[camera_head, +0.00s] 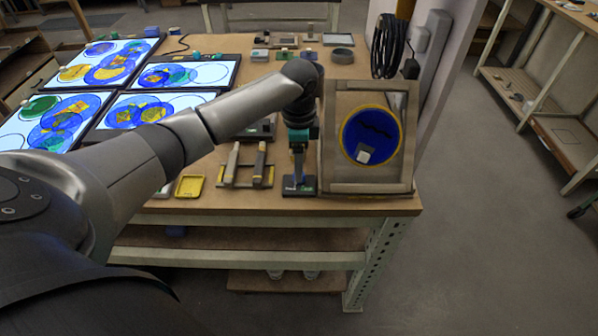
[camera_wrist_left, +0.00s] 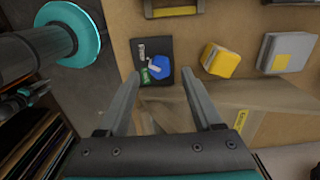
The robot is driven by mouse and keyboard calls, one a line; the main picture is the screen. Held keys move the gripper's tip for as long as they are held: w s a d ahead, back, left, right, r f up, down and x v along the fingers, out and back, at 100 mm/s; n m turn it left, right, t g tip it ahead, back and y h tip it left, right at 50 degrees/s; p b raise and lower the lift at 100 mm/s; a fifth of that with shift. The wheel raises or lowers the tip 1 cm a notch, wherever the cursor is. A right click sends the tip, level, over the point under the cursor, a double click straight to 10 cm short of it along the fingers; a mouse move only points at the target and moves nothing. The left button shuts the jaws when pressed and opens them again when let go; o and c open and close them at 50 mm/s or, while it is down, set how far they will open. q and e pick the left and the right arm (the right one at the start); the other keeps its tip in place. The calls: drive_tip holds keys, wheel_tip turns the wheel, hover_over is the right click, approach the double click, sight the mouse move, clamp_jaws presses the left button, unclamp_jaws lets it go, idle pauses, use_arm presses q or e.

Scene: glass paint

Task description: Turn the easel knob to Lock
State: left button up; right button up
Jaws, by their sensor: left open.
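The easel (camera_head: 330,135) stands at the table's right front and holds a round blue glass piece (camera_head: 372,128) with a yellow rim. A small black knob panel (camera_head: 289,190) lies left of its foot. In the left wrist view the panel (camera_wrist_left: 165,42) carries a blue knob (camera_wrist_left: 158,61), a grey-white label and a green label; the lettering is too small to read. My left gripper (camera_head: 297,172) points down over the panel. In the wrist view my left gripper (camera_wrist_left: 161,76) is open, its fingers apart on either side of the knob with nothing between them. My right gripper is not seen.
Left of the panel are a tool rack (camera_head: 262,181) with two handled tools and a yellow tray (camera_head: 190,186). Lit panels with coloured glass (camera_head: 110,62) fill the table's left. A post with coiled cable (camera_head: 388,45) stands behind the easel.

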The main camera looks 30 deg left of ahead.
use_arm(q)
drive_tip(key=shift+f, duration=1.5)
drive_tip(key=shift+c, duration=0.2)
clamp_jaws()
